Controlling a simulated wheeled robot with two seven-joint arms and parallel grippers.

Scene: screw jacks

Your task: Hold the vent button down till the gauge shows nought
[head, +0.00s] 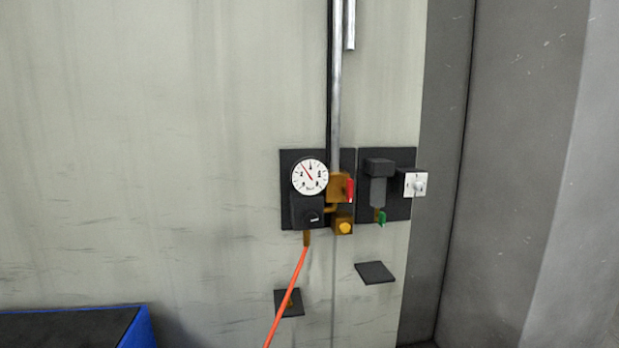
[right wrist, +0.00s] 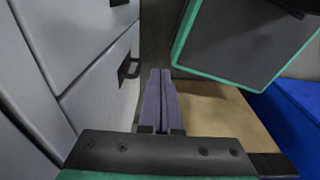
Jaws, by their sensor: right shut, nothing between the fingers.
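The gauge (head: 309,177) is a round white dial on a dark wall panel in the head view. Its red needle points to the upper left, off the vertical. A yellow round button (head: 345,228) sits on a brass block below and right of the gauge; it looks like the vent button. Nothing touches it. A red lever (head: 350,190) is on the brass valve above it. My right gripper (right wrist: 161,72) shows only in the right wrist view, shut and empty, away from the panel. My left gripper is not in view.
An orange hose (head: 287,297) hangs below the gauge. A green-handled valve (head: 382,219) and a white switch plate (head: 415,185) are to the right. A blue-edged dark-topped unit (head: 144,328) is at lower left. In the right wrist view, grey drawers (right wrist: 75,60) stand close on the left.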

